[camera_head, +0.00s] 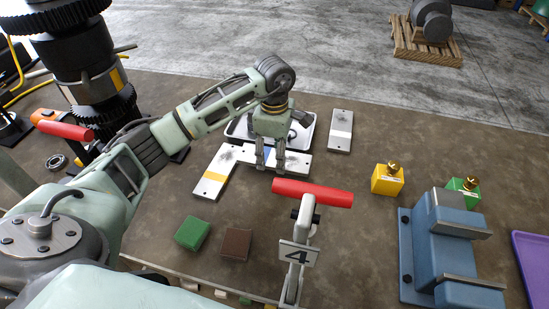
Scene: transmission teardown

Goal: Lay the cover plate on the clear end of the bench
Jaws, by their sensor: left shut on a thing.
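My left gripper (271,168) reaches in from the left, over the middle of the bench. It is shut on a flat grey plate with a blue stripe (296,163), with its fingers at the plate's left part. A similar plate with a yellow stripe (213,172) lies just left of it, and the two look close or touching. A third plate with a white band (340,131) lies to the right. I cannot tell from markings which is the cover plate. The fingers hide part of the held plate, and its height above the bench is unclear. My right gripper is not in view.
A shallow white-rimmed tray (304,133) is behind my gripper. A red-handled clamp tagged 4 (312,193) stands in front. Green (192,233) and brown (236,244) blocks, a yellow block (387,180) and a blue fixture (440,250) stand around. Gears stand at left.

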